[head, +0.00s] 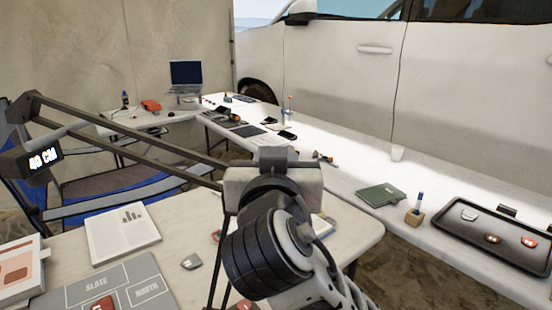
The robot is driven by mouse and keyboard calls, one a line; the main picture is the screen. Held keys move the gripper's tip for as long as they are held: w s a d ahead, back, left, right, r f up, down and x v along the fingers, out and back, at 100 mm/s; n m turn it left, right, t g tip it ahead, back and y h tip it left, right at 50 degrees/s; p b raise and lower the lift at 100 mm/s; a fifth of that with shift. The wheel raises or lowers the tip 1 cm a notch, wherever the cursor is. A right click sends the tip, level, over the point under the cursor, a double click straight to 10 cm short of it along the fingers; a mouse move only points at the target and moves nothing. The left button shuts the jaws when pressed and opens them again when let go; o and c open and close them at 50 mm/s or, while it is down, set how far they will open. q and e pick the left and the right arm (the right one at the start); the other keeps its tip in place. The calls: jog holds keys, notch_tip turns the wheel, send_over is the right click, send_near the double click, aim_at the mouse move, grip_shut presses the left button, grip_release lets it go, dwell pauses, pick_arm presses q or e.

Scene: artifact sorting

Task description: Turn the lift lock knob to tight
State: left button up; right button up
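A dark slanted frame (120,137) crosses the left of the head view, with a black display reading "40 CM" (42,158) hanging from its far left end. I cannot make out a lift lock knob with certainty, nor any tight mark. An arm of mine, seemingly the right, rises from the bottom just right of centre, with a black ribbed joint. A pale block, seemingly my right gripper (273,180), is at its upper end, against the frame's right end. Its fingertips are hidden, so its opening and any contact do not show. My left gripper is not in view.
A blue chair (125,188) stands behind. A long white table (350,163) carries a black tray (460,222) at right, beside a white vehicle (335,75).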

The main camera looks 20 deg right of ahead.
jog(key=m+g+h, duration=0.1)
jog(key=h, duration=0.1)
jog(key=shift+a+f+m+h, duration=0.1)
jog(key=shift+m+h, duration=0.2)
jog(key=shift+m, duration=0.1)
jog(key=shift+m+g+h+b, duration=0.65)
jog(key=shift+m+g+h, duration=0.15)
jog(key=shift+h, duration=0.2)
jog(key=shift+m+g+h+b, duration=0.45)
jog(key=shift+m+g+h, duration=0.45)
jog(key=shift+h, duration=0.2)
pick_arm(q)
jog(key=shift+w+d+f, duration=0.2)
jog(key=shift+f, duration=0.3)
pick_arm(e)
jog(key=shift+m+g+h, duration=0.3)
jog(key=shift+g+h, duration=0.1)
jog(key=shift+g, duration=0.1)
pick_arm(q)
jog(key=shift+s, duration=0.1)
pick_arm(e)
jog(key=shift+m+g, duration=0.3)
jog(key=shift+r, duration=0.2)
jog(key=o, duration=1)
jog(key=shift+c, duration=0.2)
